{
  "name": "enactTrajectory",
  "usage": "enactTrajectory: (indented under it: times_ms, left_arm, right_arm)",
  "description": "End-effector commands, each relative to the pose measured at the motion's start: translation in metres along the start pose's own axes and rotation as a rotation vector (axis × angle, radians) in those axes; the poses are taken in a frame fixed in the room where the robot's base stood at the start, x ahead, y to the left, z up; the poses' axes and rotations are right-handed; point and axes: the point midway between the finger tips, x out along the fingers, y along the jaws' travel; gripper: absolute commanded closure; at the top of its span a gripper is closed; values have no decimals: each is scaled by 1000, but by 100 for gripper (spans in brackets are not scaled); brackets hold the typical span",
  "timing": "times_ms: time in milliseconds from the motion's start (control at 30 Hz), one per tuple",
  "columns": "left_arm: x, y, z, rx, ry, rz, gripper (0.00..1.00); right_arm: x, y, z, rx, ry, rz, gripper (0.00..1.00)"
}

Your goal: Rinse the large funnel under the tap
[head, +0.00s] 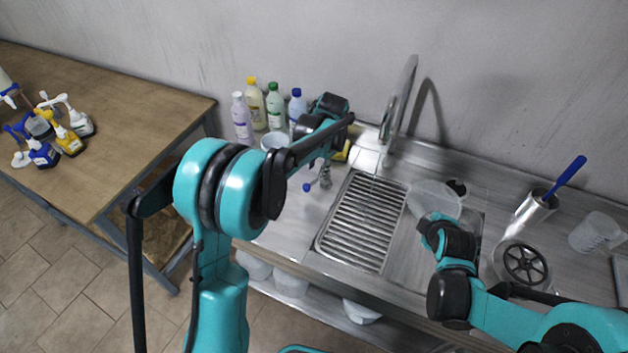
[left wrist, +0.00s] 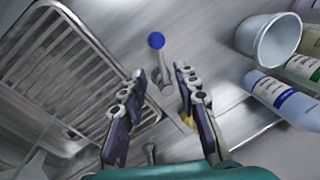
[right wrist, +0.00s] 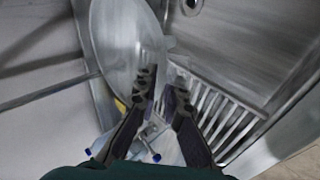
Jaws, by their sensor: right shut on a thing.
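The large funnel (head: 434,197) is a translucent pale cone over the right part of the sink, right of the slotted drainer. My right gripper (head: 428,222) is shut on it; in the right wrist view the funnel (right wrist: 125,40) fills the upper middle, and the gripper (right wrist: 160,82) has it at the edge. The tall metal tap (head: 397,105) rises behind the sink, left of the funnel. My left gripper (head: 323,178) is open over the counter left of the drainer. In the left wrist view, a metal lever with a blue knob (left wrist: 156,41) stands between and beyond the open fingers (left wrist: 160,75).
Several bottles (head: 256,105) and a white cup (head: 273,141) stand behind my left gripper. On the right are a metal holder with a blue-handled tool (head: 567,172), a black round wheel-like part (head: 525,263) and a clear jug (head: 594,233). The slotted drainer (head: 362,223) is bare.

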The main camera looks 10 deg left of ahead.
Motion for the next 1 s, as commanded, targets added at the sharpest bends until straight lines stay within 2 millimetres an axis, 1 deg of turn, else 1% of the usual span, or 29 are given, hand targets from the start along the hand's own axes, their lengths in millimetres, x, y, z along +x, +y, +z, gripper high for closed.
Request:
enactTrajectory:
  times_ms: [33, 100, 200, 300, 467, 733, 833, 867, 1000]
  left_arm:
    - [13, 0, 0, -1, 0, 0, 69]
    - [27, 0, 0, -1, 0, 0, 69]
    - [44, 0, 0, -1, 1, 0, 69]
    - [55, 0, 0, -1, 1, 0, 69]
    - [64, 0, 0, 0, 1, 0, 69]
    - [64, 0, 0, 0, 1, 0, 69]
    - [64, 0, 0, 0, 1, 0, 96]
    - [64, 0, 0, 0, 1, 0, 100]
    - [64, 0, 0, 0, 1, 0, 100]
  right_arm:
    - [3, -3, 1, 0, 0, 0, 100]
    - [6, -5, 1, 0, 0, 0, 100]
    - [8, -7, 2, 0, 0, 0, 100]
    - [10, -9, 2, 0, 0, 0, 100]
    - [11, -10, 2, 0, 0, 0, 100]
    - [10, -10, 2, 0, 0, 0, 100]
    - [10, -10, 2, 0, 0, 0, 100]
    - [10, -10, 2, 0, 0, 0, 100]
    - [10, -10, 2, 0, 0, 0, 100]
